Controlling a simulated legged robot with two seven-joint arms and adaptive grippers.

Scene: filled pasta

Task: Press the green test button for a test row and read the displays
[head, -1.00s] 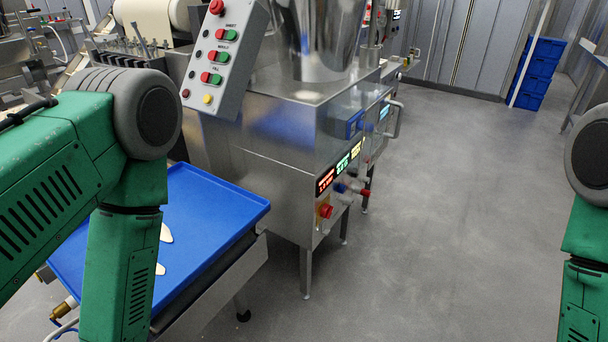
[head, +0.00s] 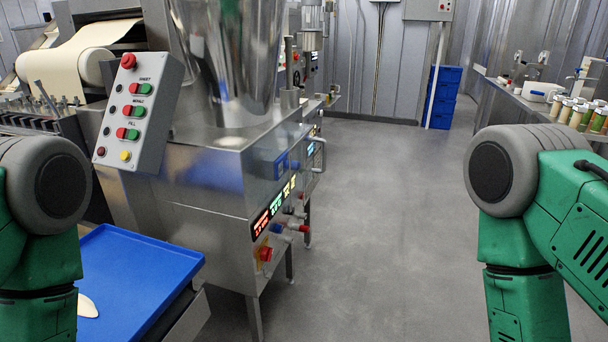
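A grey control panel (head: 138,112) is tilted on the steel machine at the left. It has a red knob on top, rows of red and green buttons labelled SHEET, what looks like WHISK or similar, and FILL, and a yellow button (head: 125,155) at the bottom. Red, green and yellow lit displays (head: 276,203) sit on the machine's front edge; their digits are too small to read. A red knob (head: 264,254) is below them. My green left and right arms show at the picture's sides; both grippers are out of view.
A blue tray (head: 150,262) with a pale dough piece (head: 87,306) stands at lower left. A steel hopper (head: 232,65) tops the machine. Blue crates (head: 441,97) stand at the back. A bench with jars (head: 585,115) is at right. The grey floor (head: 370,200) between is clear.

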